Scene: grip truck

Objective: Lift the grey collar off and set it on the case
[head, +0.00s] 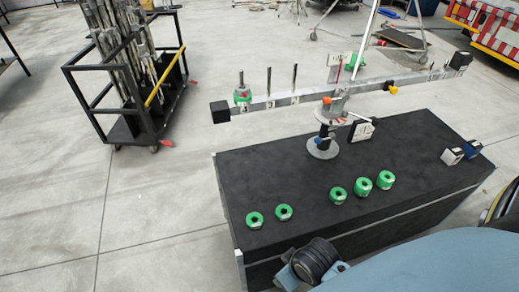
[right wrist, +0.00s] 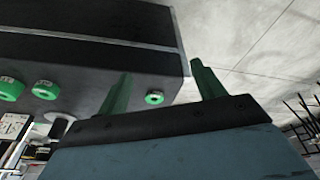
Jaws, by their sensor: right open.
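The balance beam (head: 290,101) stands on a post on the black case (head: 300,180). On its left peg sits a green collar (head: 242,98), with a small greyish piece (head: 241,88) above it that looks like the grey collar; it is too small to be sure. Several green collars, one of them here (head: 255,220), lie on the case top. In the right wrist view my right gripper (right wrist: 160,76) is open and empty, its two green fingers spread wide. A green collar (right wrist: 154,97) shows between them in the picture, on the case (right wrist: 90,65). My left gripper is not in view.
A yellow slider (head: 391,90) hangs on the beam's right half. A black rack cart (head: 125,90) stands at the left.

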